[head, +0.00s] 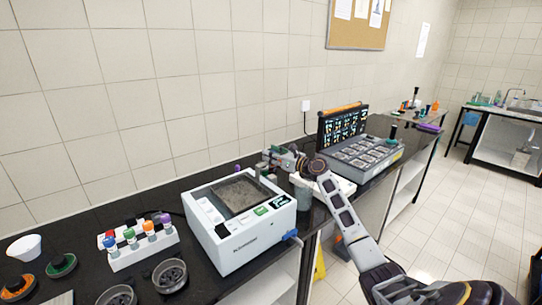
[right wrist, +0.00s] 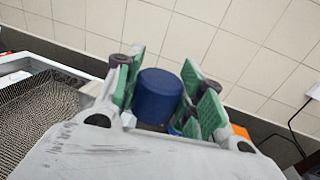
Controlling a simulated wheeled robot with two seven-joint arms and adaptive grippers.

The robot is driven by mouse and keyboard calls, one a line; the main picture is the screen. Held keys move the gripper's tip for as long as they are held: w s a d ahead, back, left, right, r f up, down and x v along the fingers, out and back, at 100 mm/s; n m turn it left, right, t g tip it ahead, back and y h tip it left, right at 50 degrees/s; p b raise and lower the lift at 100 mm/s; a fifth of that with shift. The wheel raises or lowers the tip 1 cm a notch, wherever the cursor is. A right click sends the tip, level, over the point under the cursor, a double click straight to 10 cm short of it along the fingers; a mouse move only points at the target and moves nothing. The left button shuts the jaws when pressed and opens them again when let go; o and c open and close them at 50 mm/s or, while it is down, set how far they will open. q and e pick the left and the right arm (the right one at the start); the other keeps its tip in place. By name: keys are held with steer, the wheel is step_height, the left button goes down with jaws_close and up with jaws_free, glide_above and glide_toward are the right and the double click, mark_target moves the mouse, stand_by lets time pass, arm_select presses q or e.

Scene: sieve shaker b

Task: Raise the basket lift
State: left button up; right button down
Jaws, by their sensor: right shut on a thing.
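The white machine (head: 240,222) stands on the black bench, with a dark mesh basket (head: 240,193) in its top. The mesh also shows at the left edge in the right wrist view (right wrist: 38,112). My right gripper (head: 268,160) reaches over the bench behind the machine's back right corner. In the right wrist view its green-padded fingers (right wrist: 160,92) are shut on a dark blue cylindrical knob (right wrist: 160,97). The knob's lower part and its link to the basket are hidden. A blue lever (head: 290,235) sits on the machine's right side. My left gripper is out of view.
A white rack (head: 143,249) with several coloured-cap bottles stands left of the machine, near round dark sieves (head: 170,275). A grey instrument (head: 362,153) with a dark panel stands to the right. A grey cylinder (head: 301,190) stands close below my right arm.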

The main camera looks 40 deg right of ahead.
steer(key=shift+r+p, duration=0.4)
steer(key=shift+r, duration=0.45)
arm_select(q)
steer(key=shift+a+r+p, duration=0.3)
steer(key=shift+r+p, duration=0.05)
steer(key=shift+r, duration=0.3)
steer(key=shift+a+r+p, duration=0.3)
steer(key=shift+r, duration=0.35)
arm_select(e)
steer(key=shift+d+r, duration=0.1)
steer(key=shift+r, duration=0.55)
steer(key=c, duration=1.2)
jaws_free()
steer(key=shift+c, duration=0.2)
steer(key=o, duration=0.4)
steer(key=shift+f, duration=0.2)
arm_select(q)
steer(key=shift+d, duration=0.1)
arm_select(e)
steer(key=shift+f, duration=0.1)
